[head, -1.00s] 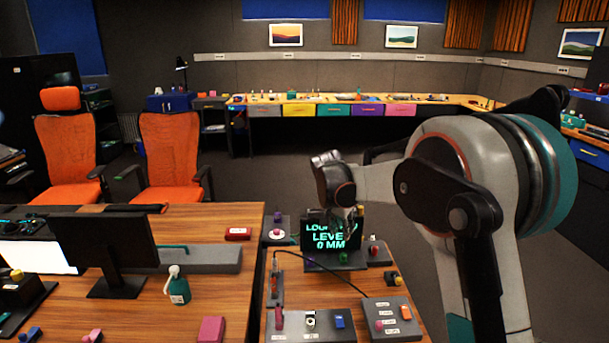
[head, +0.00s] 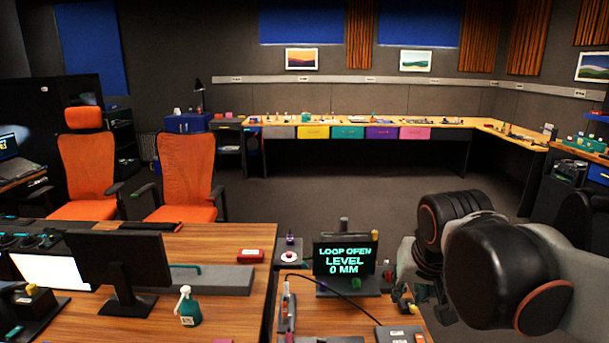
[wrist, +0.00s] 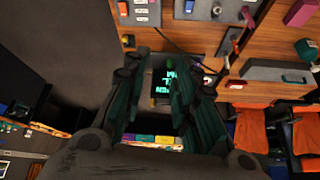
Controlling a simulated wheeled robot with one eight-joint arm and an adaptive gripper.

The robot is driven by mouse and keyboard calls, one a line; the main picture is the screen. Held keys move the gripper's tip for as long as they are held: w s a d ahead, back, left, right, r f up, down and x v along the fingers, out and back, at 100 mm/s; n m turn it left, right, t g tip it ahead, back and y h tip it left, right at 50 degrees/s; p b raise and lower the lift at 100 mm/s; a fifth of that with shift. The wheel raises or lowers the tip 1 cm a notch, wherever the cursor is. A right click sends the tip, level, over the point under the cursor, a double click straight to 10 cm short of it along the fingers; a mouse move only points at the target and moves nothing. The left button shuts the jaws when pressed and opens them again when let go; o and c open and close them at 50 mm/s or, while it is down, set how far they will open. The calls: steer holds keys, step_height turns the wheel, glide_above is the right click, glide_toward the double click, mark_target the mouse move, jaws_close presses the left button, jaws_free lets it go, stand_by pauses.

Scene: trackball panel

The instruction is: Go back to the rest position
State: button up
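My gripper (head: 424,292) is at the lower right in the head view, at the right end of the work table, with its dark fingers pointing down. In the wrist view my gripper (wrist: 156,88) shows two teal and black fingers spread apart, with nothing between them. The small screen (head: 345,261) reads "LOOP OPEN LEVEL 0 MM" and stands left of my gripper. It also shows beyond the gap between the fingers in the wrist view (wrist: 164,84). My arm folds in at the right edge of the head view.
A control box (head: 400,334) lies below the screen. Two orange chairs (head: 188,172) stand behind. Open floor (head: 330,190) lies between the table and the back bench.

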steer(key=s+f+n+t, duration=0.1)
steer(key=s+f, duration=0.4)
steer(key=s, duration=0.7)
steer(key=shift+s+d+n+y, duration=0.15)
steer(key=shift+s+n+y, duration=0.2)
steer(key=shift+n, duration=0.35)
steer(key=shift+w, duration=0.1)
stand_by(1.8)
